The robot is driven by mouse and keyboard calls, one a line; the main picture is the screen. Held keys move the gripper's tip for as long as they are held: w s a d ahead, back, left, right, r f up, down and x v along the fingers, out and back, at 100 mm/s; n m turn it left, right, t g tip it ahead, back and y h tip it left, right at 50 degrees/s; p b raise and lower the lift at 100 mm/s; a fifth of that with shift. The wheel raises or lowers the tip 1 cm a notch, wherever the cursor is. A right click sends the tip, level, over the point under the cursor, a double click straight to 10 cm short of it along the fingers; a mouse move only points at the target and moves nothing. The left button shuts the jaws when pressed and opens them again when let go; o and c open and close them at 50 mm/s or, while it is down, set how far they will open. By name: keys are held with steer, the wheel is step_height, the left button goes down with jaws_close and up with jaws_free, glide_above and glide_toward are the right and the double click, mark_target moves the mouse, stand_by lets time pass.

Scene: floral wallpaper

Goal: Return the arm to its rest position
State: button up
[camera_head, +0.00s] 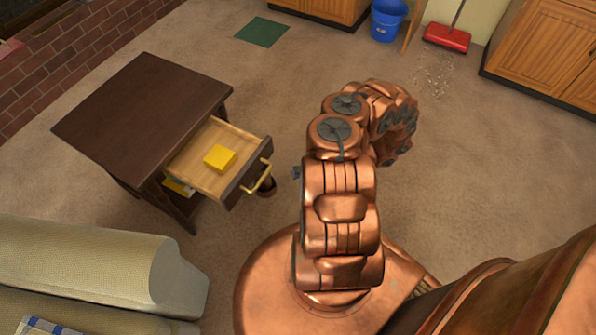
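My copper arm (340,200) rises from my base and is bent over at the top, its far part turning down behind the nearer links. My gripper is mostly hidden behind the arm. A small dark piece that may be its tip (296,172) shows at the arm's left edge, close to the open drawer's handle in the picture. Whether it is open or shut does not show. The dark wooden side table (140,105) stands to the left, with its drawer (197,154) pulled out. A yellow block (220,158) lies in the drawer.
A light sofa (85,262) is at lower left. A small brown round thing (268,187) is partly hidden below the drawer handle. Carpet is clear right of the arm.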

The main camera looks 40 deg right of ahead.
stand_by(0.4)
steer(key=w+a+r+n+g, duration=0.2)
steer(key=r+n, duration=0.1)
steer(key=w+a+r+n+g, duration=0.2)
steer(key=r+n, duration=0.1)
steer(key=r, duration=0.1)
steer(key=w+a+r+n+g, duration=0.2)
steer(key=r+n, duration=0.1)
steer(key=shift+w+a+r+n+g+y, duration=0.2)
steer(key=shift+a+n+g+y, duration=0.1)
steer(key=shift+a+y, duration=0.1)
steer(key=s+a+r+n+g+h, duration=0.4)
steer(key=a+r+n+g+h, duration=0.1)
steer(key=a+r+n, duration=0.4)
steer(key=s+a+r+n+g+h, duration=0.5)
steer(key=r+n, duration=0.3)
steer(key=n, duration=0.3)
steer(key=s+d+r+n+t+h, duration=0.1)
steer(key=s+r+n+t+h, duration=0.15)
steer(key=s+n+h, duration=0.2)
steer(key=s+d+r+n+t+h, duration=0.1)
steer(key=s+d+n+t+h, duration=0.1)
steer(key=s+n+t+h, duration=0.3)
step_height(320, 180, up, 23)
steer(key=s+g+y+p, duration=0.1)
steer(key=p, duration=2)
steer(key=shift+s+a+f, duration=0.15)
steer(key=shift+s+f, duration=0.05)
steer(key=shift+s, duration=0.2)
